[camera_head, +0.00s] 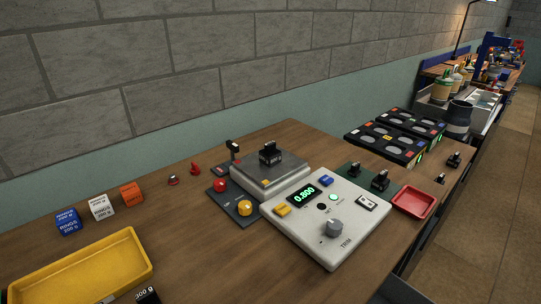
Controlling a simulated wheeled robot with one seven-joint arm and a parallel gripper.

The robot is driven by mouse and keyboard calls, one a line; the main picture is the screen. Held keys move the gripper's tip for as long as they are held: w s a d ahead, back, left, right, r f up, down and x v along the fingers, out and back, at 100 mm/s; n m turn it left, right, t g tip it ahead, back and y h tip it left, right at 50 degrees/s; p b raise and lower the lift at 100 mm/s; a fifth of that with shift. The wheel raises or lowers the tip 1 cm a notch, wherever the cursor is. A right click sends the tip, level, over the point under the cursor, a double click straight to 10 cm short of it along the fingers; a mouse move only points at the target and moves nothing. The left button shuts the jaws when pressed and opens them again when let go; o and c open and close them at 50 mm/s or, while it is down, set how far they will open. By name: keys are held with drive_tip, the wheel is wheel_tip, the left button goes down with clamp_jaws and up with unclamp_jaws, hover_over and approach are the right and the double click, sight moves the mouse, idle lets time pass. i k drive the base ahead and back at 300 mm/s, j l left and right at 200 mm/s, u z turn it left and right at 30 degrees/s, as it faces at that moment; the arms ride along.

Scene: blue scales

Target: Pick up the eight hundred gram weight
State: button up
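A black weight with a raised grip (270,154) stands upright on the metal pan of the scale (290,183). The scale's green display (304,194) reads 0.800. The marking on this weight is too small to read. Similar small black weights stand to the right, two on a dark green mat: one weight (355,169) and another (380,180). Another black weight (453,160) stands farther right, near the table edge. A black block marked 300 g (148,295) is cut off at the bottom edge. My gripper is not in view.
A yellow tray (140,240) lies front left, with blue, white and orange boxes (101,207) behind it. The scale's white control panel (358,241) has a knob. A red tray (430,204) sits at the right edge. Dark cases (386,141) stand behind.

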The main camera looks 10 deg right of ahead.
sight(269, 157)
drive_tip(key=l+u, duration=0.35)
drive_tip(key=l, duration=0.55)
drive_tip(key=l+u, duration=0.3)
drive_tip(key=l, duration=0.55)
drive_tip(key=l+u, duration=0.35)
drive_tip(key=l, duration=0.5)
drive_tip(key=i, duration=0.25)
